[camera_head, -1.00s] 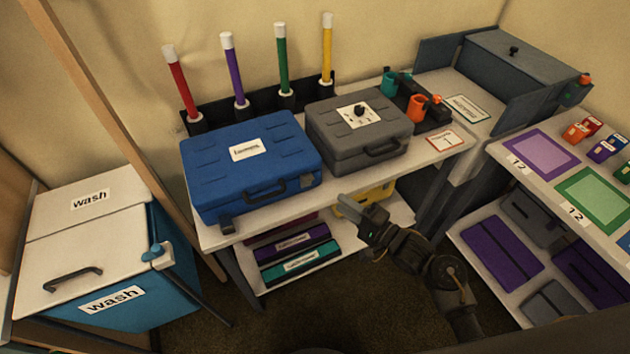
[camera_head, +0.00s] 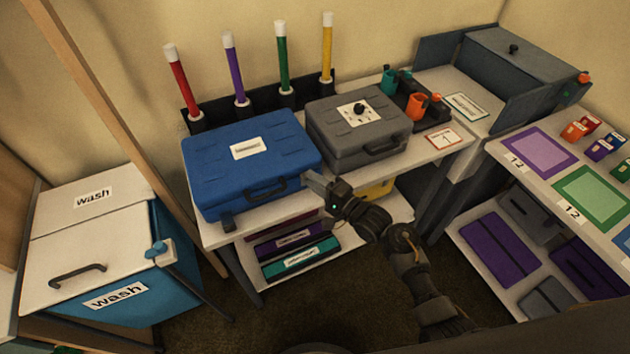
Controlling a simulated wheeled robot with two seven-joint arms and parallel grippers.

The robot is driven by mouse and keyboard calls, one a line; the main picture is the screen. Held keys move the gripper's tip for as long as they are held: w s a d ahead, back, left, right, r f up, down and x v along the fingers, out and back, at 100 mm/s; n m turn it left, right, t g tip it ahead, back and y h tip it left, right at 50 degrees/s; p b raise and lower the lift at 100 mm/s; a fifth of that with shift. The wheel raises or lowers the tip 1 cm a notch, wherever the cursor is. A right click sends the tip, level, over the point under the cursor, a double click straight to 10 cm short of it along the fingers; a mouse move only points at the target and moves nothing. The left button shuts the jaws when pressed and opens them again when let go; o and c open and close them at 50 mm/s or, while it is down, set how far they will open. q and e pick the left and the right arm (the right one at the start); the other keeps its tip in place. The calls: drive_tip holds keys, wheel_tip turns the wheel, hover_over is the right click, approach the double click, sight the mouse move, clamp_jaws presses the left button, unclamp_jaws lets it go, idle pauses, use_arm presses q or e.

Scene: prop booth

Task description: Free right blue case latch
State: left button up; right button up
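The blue case (camera_head: 215,165) lies closed on the white bench, with a white label on its lid and a dark handle (camera_head: 265,190) on its front. A dark latch (camera_head: 228,222) shows at the left of its front. The right latch is hidden behind my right gripper or too small to make out. My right gripper (camera_head: 308,180) is at the right end of the case's front, its fingertips close to the case; I cannot tell whether they touch it. Its fingers look close together, but their opening is unclear. My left gripper is out of view.
A grey case (camera_head: 345,137) stands right of the blue case. Colored tubes stand in a black rack (camera_head: 260,110) behind. Below are a shelf with a teal box (camera_head: 300,262) and a yellow case (camera_head: 375,189). A wash bin (camera_head: 90,235) is at left.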

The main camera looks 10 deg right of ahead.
clamp_jaws()
